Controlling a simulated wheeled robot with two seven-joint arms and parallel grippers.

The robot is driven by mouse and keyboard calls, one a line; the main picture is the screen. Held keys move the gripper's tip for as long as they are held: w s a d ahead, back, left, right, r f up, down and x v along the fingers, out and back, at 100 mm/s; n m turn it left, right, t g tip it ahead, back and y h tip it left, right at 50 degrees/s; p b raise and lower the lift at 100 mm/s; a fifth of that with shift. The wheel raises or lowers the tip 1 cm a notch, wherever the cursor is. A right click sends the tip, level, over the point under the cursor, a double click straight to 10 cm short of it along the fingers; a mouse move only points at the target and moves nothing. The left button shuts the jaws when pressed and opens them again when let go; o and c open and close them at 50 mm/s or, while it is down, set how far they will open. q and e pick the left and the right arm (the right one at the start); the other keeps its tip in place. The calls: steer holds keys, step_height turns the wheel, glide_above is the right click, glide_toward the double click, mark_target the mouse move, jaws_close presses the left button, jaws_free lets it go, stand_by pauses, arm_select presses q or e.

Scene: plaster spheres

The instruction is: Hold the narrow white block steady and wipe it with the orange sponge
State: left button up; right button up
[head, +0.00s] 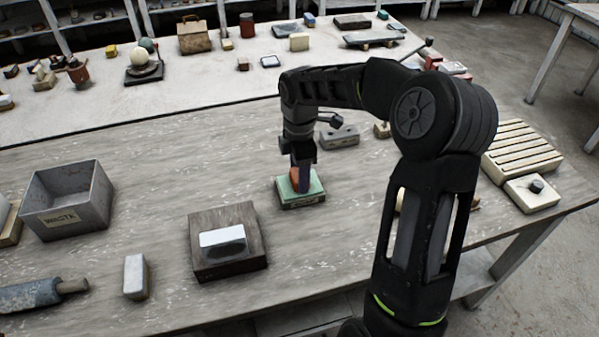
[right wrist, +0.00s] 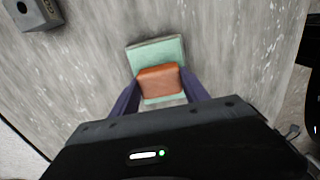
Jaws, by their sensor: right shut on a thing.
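The narrow white block (head: 135,277) stands on the near table, left of a dark wooden block with a white and black top (head: 228,268). My right gripper (head: 301,178) points down over a green-topped pad (head: 312,193), well right of and behind the white block. It is shut on the orange sponge (head: 294,178). In the right wrist view the orange sponge (right wrist: 160,80) sits between the two fingers, over the green pad (right wrist: 155,52). I cannot tell whether the sponge touches the pad. My left gripper is out of view.
A grey block with holes (head: 340,138) lies behind my right gripper. A slatted cream box (head: 521,148) is at the right. The table between bin and pad is mostly clear.

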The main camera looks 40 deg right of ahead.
step_height(320, 180, up, 7)
steer(key=p, duration=0.5)
steer(key=shift+p, duration=0.35)
stand_by(0.8)
